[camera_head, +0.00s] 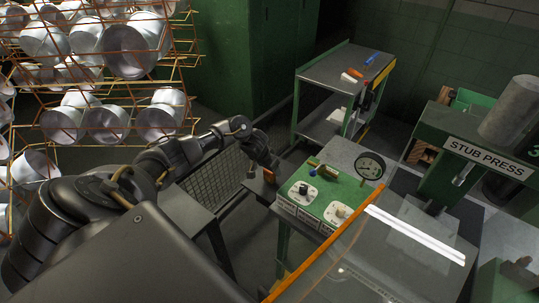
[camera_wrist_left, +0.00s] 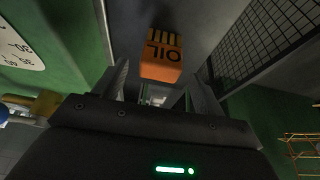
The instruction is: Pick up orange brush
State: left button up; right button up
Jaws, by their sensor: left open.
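An orange block marked "OIL" (camera_wrist_left: 161,64), with dark and yellow stripes along one end, is in the left wrist view and seems to be the orange brush. It lies on a grey surface. In the head view it is a small orange piece (camera_head: 269,176) at the edge of the bench by my left gripper (camera_head: 262,167). In the left wrist view the fingers of my left gripper (camera_wrist_left: 163,78) are open, one on each side of the block's near end. I cannot tell whether they touch it. My right gripper is not in view.
A wire rack of metal pots (camera_head: 100,70) fills the upper left. A cart (camera_head: 328,72) stands behind.

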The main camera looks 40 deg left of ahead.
pick_arm(q)
jog(key=x, duration=0.4)
jog(key=shift+s, duration=0.1)
jog(key=shift+r, duration=0.1)
jog(key=c, duration=1.1)
